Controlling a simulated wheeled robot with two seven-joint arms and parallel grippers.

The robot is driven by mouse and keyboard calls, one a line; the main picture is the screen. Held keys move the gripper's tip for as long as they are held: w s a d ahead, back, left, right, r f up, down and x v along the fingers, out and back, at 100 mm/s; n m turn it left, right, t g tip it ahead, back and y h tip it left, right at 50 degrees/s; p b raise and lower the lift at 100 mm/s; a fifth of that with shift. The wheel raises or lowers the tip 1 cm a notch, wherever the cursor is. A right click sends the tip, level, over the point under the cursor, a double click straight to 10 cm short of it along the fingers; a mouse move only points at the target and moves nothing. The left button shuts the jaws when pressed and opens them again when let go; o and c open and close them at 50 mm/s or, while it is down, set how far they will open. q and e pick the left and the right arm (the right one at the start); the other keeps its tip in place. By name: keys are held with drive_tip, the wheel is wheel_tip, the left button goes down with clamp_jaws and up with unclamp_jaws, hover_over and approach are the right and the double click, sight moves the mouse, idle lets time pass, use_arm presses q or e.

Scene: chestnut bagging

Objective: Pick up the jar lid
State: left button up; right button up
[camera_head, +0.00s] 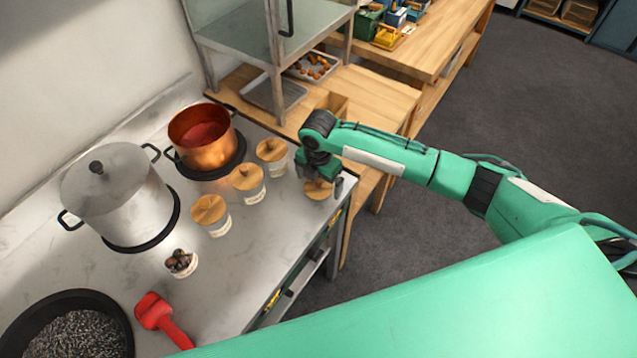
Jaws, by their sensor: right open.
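A round wooden jar lid (318,190) lies near the right edge of the metal counter, apart from the jars. My right gripper (320,178) is above the lid, pointing down, with its fingers apart on either side of it. I cannot tell whether the fingers touch the lid. An open jar (183,266) with dark contents stands on the counter. Three jars with wooden lids (219,226) stand in a slanting row behind it. My left gripper is not in view.
A copper pot (204,150) and a large lidded steel pot (118,200) stand at the back and left. A wooden table (380,95) adjoins the counter. Mid-counter is mostly clear.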

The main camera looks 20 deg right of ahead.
drive_tip(key=c, duration=1.1)
drive_tip(key=shift+c, duration=0.2)
